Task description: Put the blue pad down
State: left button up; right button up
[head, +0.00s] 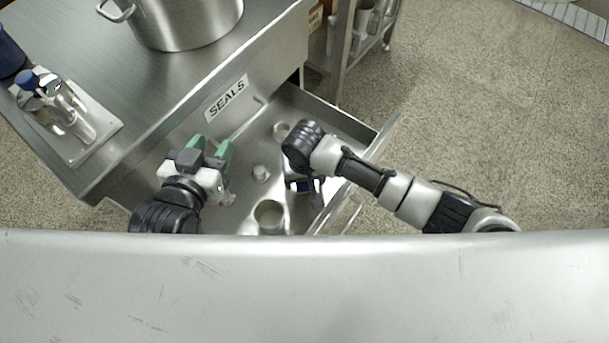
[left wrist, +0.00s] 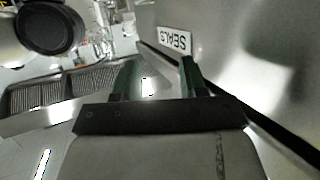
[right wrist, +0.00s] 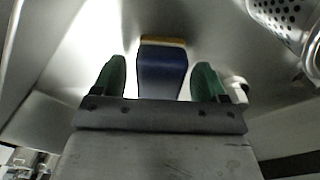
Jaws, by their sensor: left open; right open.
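The blue pad (right wrist: 162,72), dark blue with a tan edge, is between the fingers of my right gripper (right wrist: 160,80) in the right wrist view. The fingers are open, with a gap on each side of the pad. In the head view the pad (head: 301,186) shows as a small dark blue patch inside the open drawer (head: 240,205), below my right wrist. Whether it rests flat on the drawer floor I cannot tell. My left gripper (head: 210,147) is open and empty over the drawer's left side, near the SEALS label; it also shows in the left wrist view (left wrist: 157,78).
Several small metal parts stand in the drawer, including a cup (head: 269,214) and a short cylinder (head: 260,174). A perforated metal part (right wrist: 283,18) is near my right gripper. On the steel counter are a large pot (head: 190,22) and a tray (head: 103,128) with a blue-capped bottle.

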jog(key=shift+r, duration=0.1)
jog(key=shift+r, duration=0.25)
notch_tip(320, 180, up, 6)
jog(key=p, duration=0.2)
jog(key=shift+f+p, duration=0.15)
jog(key=shift+p, duration=0.2)
pick_arm(q)
jog(key=s+a+f+g+y+p, duration=0.1)
jog(key=s+a+f+g, duration=0.1)
jog(key=s+g, duration=0.3)
jog(key=s+a+f+g+y+p, duration=0.1)
jog(key=s+a+f+g, duration=0.1)
jog(key=s+f+g, duration=0.2)
jog(key=s+g, duration=0.1)
jog(key=s, duration=0.2)
jog(key=shift+a+f+n+g+y, duration=0.2)
jog(key=shift+a+n+g+y, duration=0.1)
jog(key=shift+y, duration=0.1)
pick_arm(e)
notch_tip(320, 180, up, 6)
jog(key=shift+f, duration=0.1)
jog(key=shift+s, duration=0.1)
